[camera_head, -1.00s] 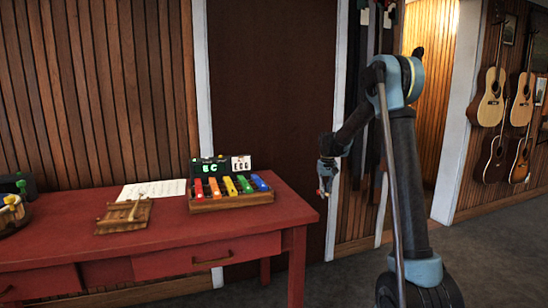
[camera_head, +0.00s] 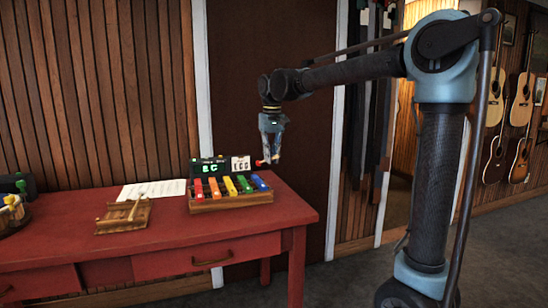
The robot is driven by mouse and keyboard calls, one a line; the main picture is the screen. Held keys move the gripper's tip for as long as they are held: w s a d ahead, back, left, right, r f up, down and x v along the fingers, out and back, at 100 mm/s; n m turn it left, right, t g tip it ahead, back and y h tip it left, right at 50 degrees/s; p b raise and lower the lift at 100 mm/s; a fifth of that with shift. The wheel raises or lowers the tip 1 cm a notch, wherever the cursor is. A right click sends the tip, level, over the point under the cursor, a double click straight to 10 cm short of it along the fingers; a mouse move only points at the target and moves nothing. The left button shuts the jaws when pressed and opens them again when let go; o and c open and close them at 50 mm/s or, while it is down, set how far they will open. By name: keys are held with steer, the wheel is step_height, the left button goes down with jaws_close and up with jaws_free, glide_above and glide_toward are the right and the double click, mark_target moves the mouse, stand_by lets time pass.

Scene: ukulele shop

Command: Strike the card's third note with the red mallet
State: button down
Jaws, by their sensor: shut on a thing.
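A small xylophone (camera_head: 232,201) with a wooden base and red, orange, yellow, green and blue bars stands on the red table. Behind it is a white card (camera_head: 240,164) with a short row of letters, too small to read surely. A dark display (camera_head: 208,168) with green characters stands left of the card. My gripper (camera_head: 268,158) points down, above and behind the blue bar (camera_head: 260,182) at the right end. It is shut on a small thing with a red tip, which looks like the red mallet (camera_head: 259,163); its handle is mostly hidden. The tip appears clear of the bars.
On the red table (camera_head: 150,240), a wooden rest (camera_head: 125,216) with a light-headed mallet lies left of the xylophone, near a white sheet (camera_head: 152,190). A round container (camera_head: 12,212) with yellow-topped items is at the far left. The table's right end is bare.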

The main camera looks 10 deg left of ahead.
steer(key=shift+s+r, duration=0.1)
steer(key=shift+s, duration=0.1)
steer(key=shift+f, duration=2.1)
steer(key=shift+f, duration=0.15)
steer(key=shift+r, duration=2.15)
